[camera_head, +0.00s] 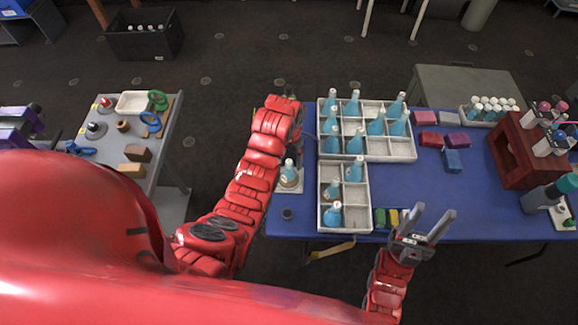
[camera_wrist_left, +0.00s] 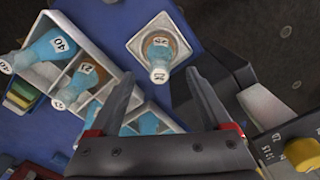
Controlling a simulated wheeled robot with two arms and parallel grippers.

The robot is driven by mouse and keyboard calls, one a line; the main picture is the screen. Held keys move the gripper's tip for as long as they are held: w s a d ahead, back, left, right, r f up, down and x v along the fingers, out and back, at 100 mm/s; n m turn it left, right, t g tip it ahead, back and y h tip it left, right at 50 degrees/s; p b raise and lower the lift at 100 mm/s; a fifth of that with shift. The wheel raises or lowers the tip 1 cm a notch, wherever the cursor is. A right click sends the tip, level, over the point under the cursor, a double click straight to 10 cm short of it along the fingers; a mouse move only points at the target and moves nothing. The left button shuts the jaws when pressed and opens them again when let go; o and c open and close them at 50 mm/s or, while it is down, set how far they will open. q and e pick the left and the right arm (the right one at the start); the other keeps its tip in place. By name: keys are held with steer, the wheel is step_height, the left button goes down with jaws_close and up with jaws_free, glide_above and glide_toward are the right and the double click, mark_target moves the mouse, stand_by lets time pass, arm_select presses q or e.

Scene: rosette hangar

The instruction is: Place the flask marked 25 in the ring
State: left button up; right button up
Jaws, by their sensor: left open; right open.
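A flask (camera_wrist_left: 158,54) with blue liquid and a label that seems to read 25 stands in the brown ring (camera_wrist_left: 178,45) on a white square plate (camera_wrist_left: 134,42). In the head view the flask (camera_head: 290,172) stands at the blue table's left edge, beside the white divided tray. My left gripper (camera_wrist_left: 161,74) is open, its fingertips on either side of the flask's neck in the picture. I see no clear contact. In the head view my arm hides most of that gripper. My right gripper (camera_head: 434,211) is open and empty near the table's front edge.
Coloured blocks, a white vial rack (camera_head: 488,109) and a dark red stand (camera_head: 519,158) are further right. A grey side table (camera_head: 172,165) is at left.

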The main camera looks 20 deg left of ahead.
arm_select(q)
step_height(320, 180, up, 6)
steer(key=p, duration=0.5)
steer(key=shift+p, duration=0.35)
